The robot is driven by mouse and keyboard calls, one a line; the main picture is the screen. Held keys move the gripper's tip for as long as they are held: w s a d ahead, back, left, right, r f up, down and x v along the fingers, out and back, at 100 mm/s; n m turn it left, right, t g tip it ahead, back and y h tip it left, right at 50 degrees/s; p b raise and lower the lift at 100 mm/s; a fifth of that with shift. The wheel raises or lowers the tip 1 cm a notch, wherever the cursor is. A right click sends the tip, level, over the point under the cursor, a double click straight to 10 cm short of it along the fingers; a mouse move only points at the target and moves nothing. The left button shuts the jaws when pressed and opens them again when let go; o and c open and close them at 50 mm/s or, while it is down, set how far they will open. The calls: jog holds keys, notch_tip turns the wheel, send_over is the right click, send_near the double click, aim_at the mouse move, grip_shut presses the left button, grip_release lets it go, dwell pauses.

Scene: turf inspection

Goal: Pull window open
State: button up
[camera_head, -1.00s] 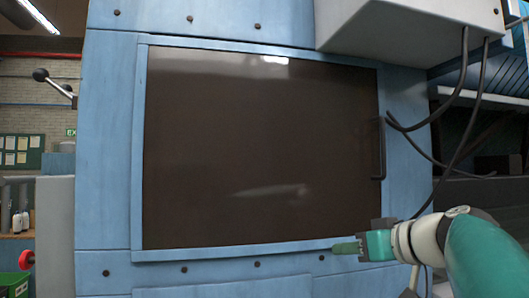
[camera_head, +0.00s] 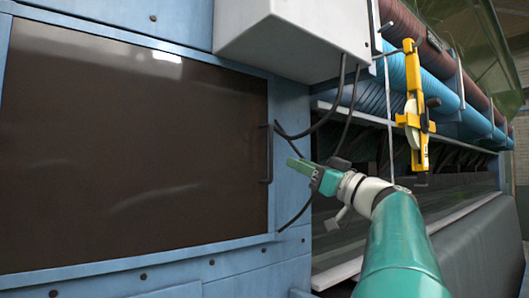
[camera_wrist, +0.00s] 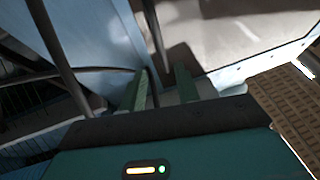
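The window (camera_head: 130,150) is a large dark brown panel in a light blue frame, filling the left of the head view. It looks closed, flush with the blue wall. Its black upright handle (camera_head: 267,153) is at the panel's right edge. My gripper (camera_head: 298,166) is just right of the handle, pointing left towards it, with a small gap showing in this view. In the wrist view my gripper (camera_wrist: 163,80) has its two green fingers apart with nothing clasped. A dark bar (camera_wrist: 154,35), seemingly the handle, stands ahead of the fingertips; its exact depth is unclear.
Black cables (camera_head: 340,120) hang from a grey box (camera_head: 292,40) close above my gripper and loop behind it. A yellow tool (camera_head: 415,110) hangs at the right, before blue and brown rolls (camera_head: 400,70). Another dark cable shows in the wrist view (camera_wrist: 55,45).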

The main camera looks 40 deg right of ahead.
notch_tip(320, 180, up, 4)
send_over(271, 176)
jog(key=shift+w+d+f, duration=0.1)
jog(key=shift+w+d, duration=0.1)
grip_shut()
